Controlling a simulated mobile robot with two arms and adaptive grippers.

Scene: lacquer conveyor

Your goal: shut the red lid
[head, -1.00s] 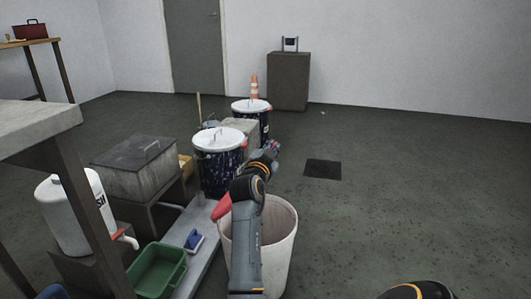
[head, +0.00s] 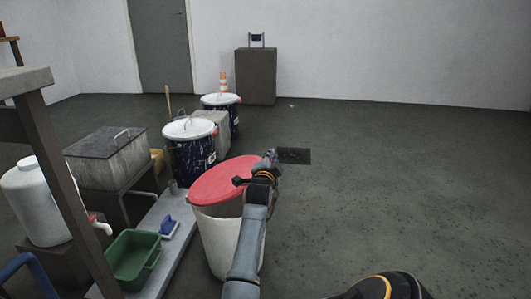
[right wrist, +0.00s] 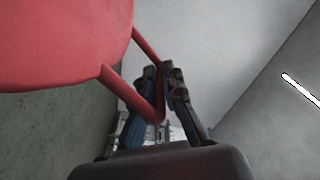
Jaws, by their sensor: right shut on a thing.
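The red lid (head: 222,183) is a round disc above the mouth of the whitish bin (head: 222,243) in the head view. It looks slightly tilted and covers most of the opening; I cannot tell whether it touches the rim all around. The lid also fills the upper left of the right wrist view (right wrist: 60,40). My right gripper (head: 269,158) is at the lid's far right edge. In the right wrist view its fingers (right wrist: 163,95) are shut on the lid's red bar handle (right wrist: 148,108). My left gripper is not in view.
Dark drums with white lids (head: 188,150) stand behind the bin. A green tub (head: 133,262) and a blue-handled tool (head: 170,227) lie to its left. A grey lidded box (head: 105,165) and a white tank (head: 38,205) are further left. The floor at right is clear.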

